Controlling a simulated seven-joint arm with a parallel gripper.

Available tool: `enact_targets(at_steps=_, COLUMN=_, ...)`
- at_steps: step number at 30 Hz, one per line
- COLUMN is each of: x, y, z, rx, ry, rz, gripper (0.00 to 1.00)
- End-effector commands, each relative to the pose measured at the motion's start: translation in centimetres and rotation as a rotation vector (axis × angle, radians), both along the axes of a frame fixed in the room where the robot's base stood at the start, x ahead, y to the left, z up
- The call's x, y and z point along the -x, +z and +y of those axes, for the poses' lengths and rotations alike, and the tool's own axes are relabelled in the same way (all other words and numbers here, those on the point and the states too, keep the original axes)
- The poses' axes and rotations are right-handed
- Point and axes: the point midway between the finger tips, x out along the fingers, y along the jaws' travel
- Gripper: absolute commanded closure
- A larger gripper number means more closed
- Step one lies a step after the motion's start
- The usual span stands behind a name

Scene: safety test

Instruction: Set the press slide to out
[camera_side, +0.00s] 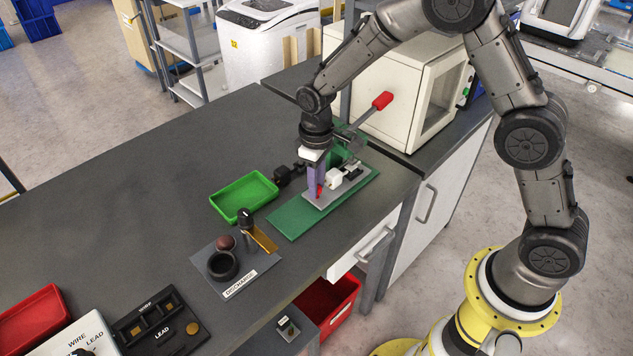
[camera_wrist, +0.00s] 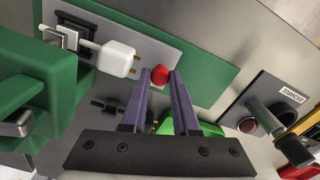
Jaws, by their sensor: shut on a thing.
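The press has a green base plate (camera_side: 290,221) and a lever with a red handle (camera_side: 382,101). A grey slide plate (camera_side: 341,189) lies on the base and also shows in the wrist view (camera_wrist: 103,28). A white plug-like piece (camera_wrist: 117,58) with metal prongs sits on it, near the green press body (camera_wrist: 32,84). My gripper (camera_wrist: 161,75) points down at the near-left end of the slide plate, with its purple fingers (camera_side: 316,177) shut on a small red knob (camera_wrist: 159,74). The knob's lower part is hidden. Whether the slide is in or out I cannot tell.
A green tray (camera_side: 225,205) lies left of the press. A pad marked discharge (camera_side: 266,262) with upright items stands in front of it. A white cabinet (camera_side: 372,116) stands behind the press. A red bin (camera_side: 340,299) is below the bench edge.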

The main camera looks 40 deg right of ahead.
Motion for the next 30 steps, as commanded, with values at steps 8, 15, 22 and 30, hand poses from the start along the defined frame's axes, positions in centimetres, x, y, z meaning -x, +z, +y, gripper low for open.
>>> enact_targets(at_steps=8, x=0.0, y=0.1, z=0.0, rx=0.0, ry=0.0, rz=-0.001, gripper=1.0)
enact_targets(at_steps=15, x=0.0, y=0.1, z=0.0, rx=0.0, ry=0.0, rz=-0.001, gripper=1.0)
enact_targets(at_steps=22, x=0.0, y=0.1, z=0.3, rx=0.0, ry=0.002, rz=-0.001, gripper=1.0)
enact_targets(at_steps=30, x=-0.1, y=0.1, z=6.4, rx=-0.002, ry=0.007, rz=-0.003, gripper=1.0)
